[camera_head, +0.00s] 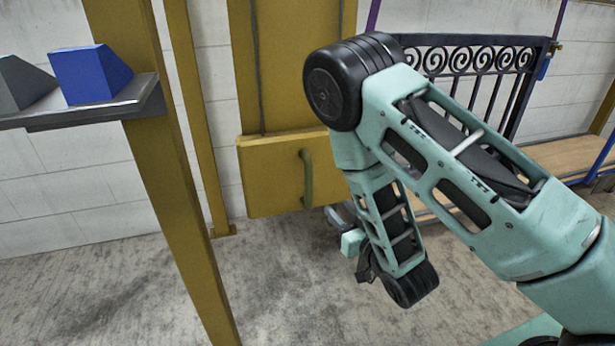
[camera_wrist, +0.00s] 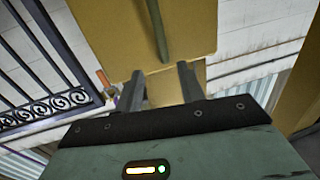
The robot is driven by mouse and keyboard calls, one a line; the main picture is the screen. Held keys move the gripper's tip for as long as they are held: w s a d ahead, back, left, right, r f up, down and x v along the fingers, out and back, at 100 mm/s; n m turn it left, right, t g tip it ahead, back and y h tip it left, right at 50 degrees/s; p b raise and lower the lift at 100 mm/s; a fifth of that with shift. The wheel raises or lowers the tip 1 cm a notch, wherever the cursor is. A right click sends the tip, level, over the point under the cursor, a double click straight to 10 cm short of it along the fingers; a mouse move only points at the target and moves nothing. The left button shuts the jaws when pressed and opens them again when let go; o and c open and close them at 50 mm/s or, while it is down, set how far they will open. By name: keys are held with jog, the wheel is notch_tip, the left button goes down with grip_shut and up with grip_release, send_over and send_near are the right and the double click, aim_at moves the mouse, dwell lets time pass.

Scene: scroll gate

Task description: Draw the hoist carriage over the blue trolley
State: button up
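A yellow box-like panel (camera_head: 265,185) with an upright green handle (camera_head: 307,180) hangs at a yellow post in the head view; it may be the hoist carriage. In the wrist view the panel (camera_wrist: 110,30) and handle (camera_wrist: 158,30) are ahead of my gripper (camera_wrist: 162,85). The two dark fingers stand apart, with nothing visible held between them. The handle lies beyond the fingertips, roughly in line with the gap. In the head view my arm covers the panel's right side. No blue trolley is clearly identifiable; a blue wedge-shaped block (camera_head: 92,75) sits on a shelf at left.
The grey shelf (camera_head: 85,112) also bears a grey block (camera_head: 22,85). A yellow slanted post (camera_head: 165,150) stands between shelf and panel. A black scrollwork gate (camera_head: 480,65) and a wooden bench (camera_head: 565,155) are at right. Concrete floor (camera_head: 100,290) is clear at lower left.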

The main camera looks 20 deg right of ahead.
aim_at(311, 176)
jog(key=w+a, duration=0.1)
jog(key=w, duration=0.4)
jog(key=w+a+b, duration=0.1)
jog(key=w, duration=0.4)
jog(key=w+a+r, duration=0.1)
jog(key=w, duration=0.4)
jog(key=shift+w+a, duration=0.1)
jog(key=shift+w, duration=0.25)
grip_shut()
